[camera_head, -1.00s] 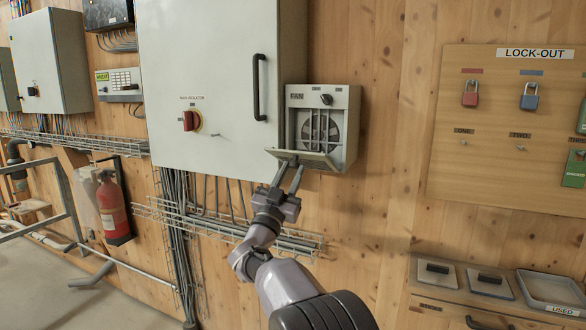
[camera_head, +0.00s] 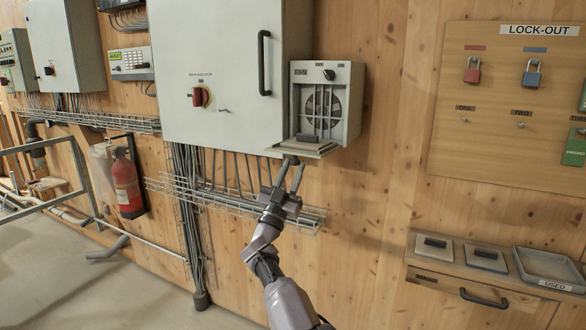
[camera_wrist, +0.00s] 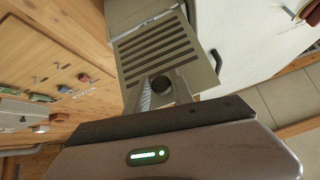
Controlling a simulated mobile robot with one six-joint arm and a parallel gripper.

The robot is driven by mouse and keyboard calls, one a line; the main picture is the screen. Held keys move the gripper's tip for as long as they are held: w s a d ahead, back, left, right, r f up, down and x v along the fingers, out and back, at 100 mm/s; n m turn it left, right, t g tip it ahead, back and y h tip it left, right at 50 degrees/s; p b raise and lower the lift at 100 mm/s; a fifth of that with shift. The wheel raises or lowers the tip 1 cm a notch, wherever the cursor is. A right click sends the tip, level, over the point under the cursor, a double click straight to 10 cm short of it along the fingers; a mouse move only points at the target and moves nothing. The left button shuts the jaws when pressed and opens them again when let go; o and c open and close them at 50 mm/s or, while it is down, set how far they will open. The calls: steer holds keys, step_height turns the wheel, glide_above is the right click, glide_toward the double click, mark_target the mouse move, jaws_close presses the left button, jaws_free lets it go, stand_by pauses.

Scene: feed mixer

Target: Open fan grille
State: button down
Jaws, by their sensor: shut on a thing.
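The fan box (camera_head: 350,82) is a light grey unit on the wooden wall, with a black switch on its upper front and a round fan (camera_head: 322,105) showing behind its opening. Its grille (camera_head: 318,152) is hinged down and out at the bottom, close to level. My gripper (camera_head: 292,161) is at the grille's front edge, below the box. In the wrist view, its fingers (camera_wrist: 160,91) are closed around the knob.
A large grey cabinet (camera_head: 220,60) with a black handle stands left of the fan box. Wire cable trays (camera_head: 240,205) run below. A lock-out board (camera_head: 510,100) hangs at right above a shelf with trays (camera_head: 550,268). Bare wooden wall lies between.

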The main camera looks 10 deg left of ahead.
steer(key=shift+w+d+f, duration=0.2)
steer(key=shift+d+f, duration=0.1)
steer(key=shift+f, duration=0.2)
